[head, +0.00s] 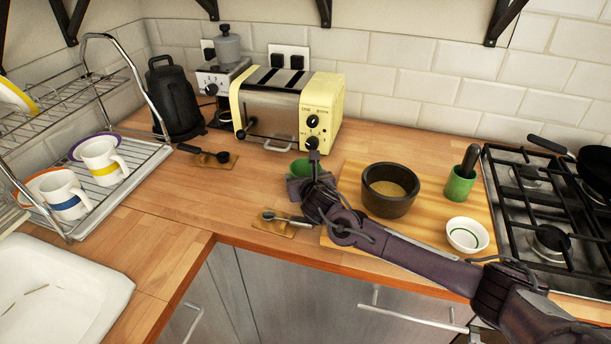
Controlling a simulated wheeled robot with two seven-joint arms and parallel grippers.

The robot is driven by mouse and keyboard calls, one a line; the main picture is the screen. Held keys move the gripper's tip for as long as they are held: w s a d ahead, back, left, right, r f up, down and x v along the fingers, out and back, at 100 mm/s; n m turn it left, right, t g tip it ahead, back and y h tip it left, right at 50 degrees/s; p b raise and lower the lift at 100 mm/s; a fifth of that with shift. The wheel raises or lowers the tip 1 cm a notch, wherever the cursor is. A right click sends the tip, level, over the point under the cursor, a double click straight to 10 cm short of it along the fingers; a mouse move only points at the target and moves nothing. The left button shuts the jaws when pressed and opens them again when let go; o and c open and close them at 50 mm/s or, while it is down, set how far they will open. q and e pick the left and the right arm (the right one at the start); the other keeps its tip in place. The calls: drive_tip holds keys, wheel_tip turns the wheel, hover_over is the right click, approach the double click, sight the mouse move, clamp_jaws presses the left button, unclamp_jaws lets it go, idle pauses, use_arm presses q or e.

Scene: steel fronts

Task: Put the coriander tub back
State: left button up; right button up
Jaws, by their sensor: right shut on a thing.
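I cannot tell if the tub touches the surface, and no label is readable. A second green tub (459,186) stands upright on the board near the hob, with a dark pestle-like thing in it. My left gripper is not in view.
A dark mortar (385,207) with brown contents and a small white bowl (467,235) stand on the board (425,222). Spoons lie on small brown mats (275,226) nearby. A yellow toaster (279,111) stands behind; the gas hob (540,195) is right.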

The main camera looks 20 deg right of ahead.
drive_tip(key=shift+f, duration=0.15)
drive_tip(key=o, duration=1)
drive_tip(key=shift+r, duration=0.2)
drive_tip(key=shift+s, duration=0.3)
drive_tip(key=b+v, duration=0.2)
drive_tip(key=v, duration=0.9)
drive_tip(key=shift+s+a+r, duration=0.1)
drive_tip(key=shift+s+r, duration=0.05)
